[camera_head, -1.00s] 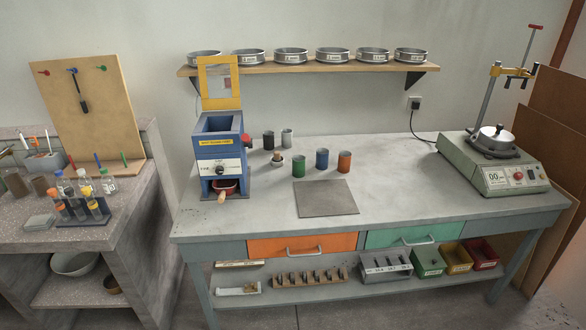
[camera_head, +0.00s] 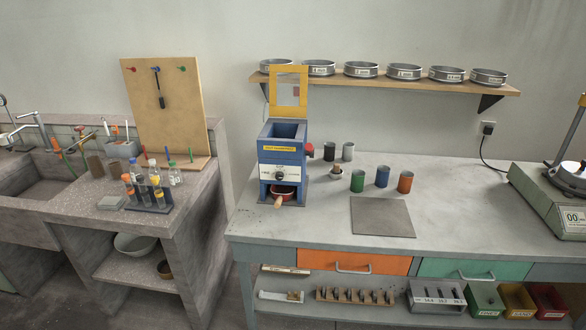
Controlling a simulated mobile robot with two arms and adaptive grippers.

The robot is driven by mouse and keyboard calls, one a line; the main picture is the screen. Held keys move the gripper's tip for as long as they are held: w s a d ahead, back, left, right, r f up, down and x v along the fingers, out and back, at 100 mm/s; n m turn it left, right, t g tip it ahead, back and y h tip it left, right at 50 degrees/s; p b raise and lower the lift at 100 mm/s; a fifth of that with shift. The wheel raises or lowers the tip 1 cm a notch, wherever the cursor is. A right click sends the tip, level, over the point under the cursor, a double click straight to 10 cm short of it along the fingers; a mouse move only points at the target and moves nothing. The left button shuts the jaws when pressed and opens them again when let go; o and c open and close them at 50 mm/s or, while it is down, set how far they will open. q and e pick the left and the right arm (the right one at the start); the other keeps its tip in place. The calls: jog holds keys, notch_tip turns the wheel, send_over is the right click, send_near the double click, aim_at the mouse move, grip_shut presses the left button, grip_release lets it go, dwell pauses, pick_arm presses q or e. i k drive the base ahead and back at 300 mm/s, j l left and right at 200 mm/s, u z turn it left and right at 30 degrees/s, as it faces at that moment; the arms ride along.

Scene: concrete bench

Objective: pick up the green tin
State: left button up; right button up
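The green tin (camera_head: 358,181) stands upright on the grey bench top, just behind the flat grey plate (camera_head: 382,217). A blue tin (camera_head: 382,176) and an orange tin (camera_head: 405,181) stand to its right, apart from it. Neither of my grippers shows in the head view.
A blue machine (camera_head: 284,165) with a raised yellow frame stands left of the tins. A small mortar-like cup (camera_head: 336,172), a black tin (camera_head: 329,151) and a grey tin (camera_head: 348,151) are near it. A green-grey device (camera_head: 545,200) stands at the right. Bench top between is clear.

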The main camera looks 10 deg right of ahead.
aim_at(356, 184)
jog(key=i+l+z, duration=0.1)
jog(key=i, duration=1.15)
